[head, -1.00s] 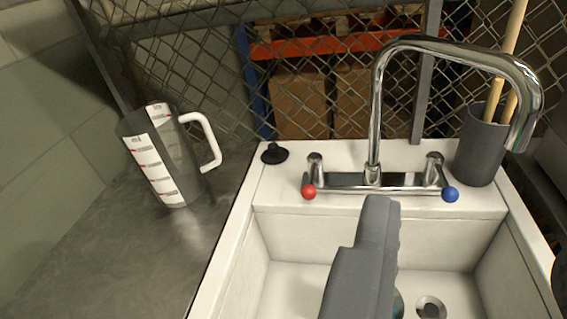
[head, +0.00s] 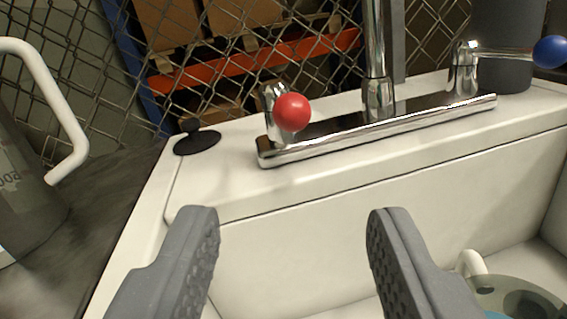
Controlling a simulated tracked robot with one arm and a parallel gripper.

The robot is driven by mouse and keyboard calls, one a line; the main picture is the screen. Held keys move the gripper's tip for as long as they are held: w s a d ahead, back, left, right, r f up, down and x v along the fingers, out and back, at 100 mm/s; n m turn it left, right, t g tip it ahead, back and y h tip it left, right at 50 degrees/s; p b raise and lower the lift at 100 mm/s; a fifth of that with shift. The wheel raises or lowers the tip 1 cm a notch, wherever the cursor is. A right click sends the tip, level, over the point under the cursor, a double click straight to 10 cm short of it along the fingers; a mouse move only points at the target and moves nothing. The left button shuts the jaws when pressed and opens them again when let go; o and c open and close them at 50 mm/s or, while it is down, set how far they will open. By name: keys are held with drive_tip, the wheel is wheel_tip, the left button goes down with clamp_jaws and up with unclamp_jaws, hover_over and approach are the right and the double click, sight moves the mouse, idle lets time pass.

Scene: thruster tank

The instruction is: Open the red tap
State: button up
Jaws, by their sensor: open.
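The red tap is a chrome handle with a round red knob (head: 292,112) at the left end of the chrome mixer bar (head: 350,131), on the sink's back ledge. The knob faces toward me. My gripper (head: 292,222) is open and empty, with its two grey padded fingers wide apart in the lower part of the head view. In the picture the red knob lies above the gap between the fingertips, about midway between them. Nothing touches the knob.
A blue knob (head: 551,52) is on the right tap, and the spout (head: 375,50) rises between the taps. A black plug (head: 197,138) lies on the ledge at left. A measuring jug (head: 30,185) stands on the left counter. A partly hidden mug-like item (head: 510,297) is in the sink basin (head: 300,262).

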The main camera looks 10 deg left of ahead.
sight(292, 123)
drive_tip(key=w, duration=0.4)
drive_tip(key=w+b, duration=0.1)
drive_tip(key=w, duration=0.3)
drive_tip(key=w+a, duration=0.1)
drive_tip(key=w, duration=0.3)
drive_tip(key=shift+w+f+b, duration=0.1)
drive_tip(key=shift+f+b, duration=0.2)
drive_tip(key=shift+b, duration=0.05)
drive_tip(key=shift+w+a+r, duration=0.1)
drive_tip(key=shift+w+r, duration=0.05)
drive_tip(key=shift+w, duration=0.55)
clamp_jaws()
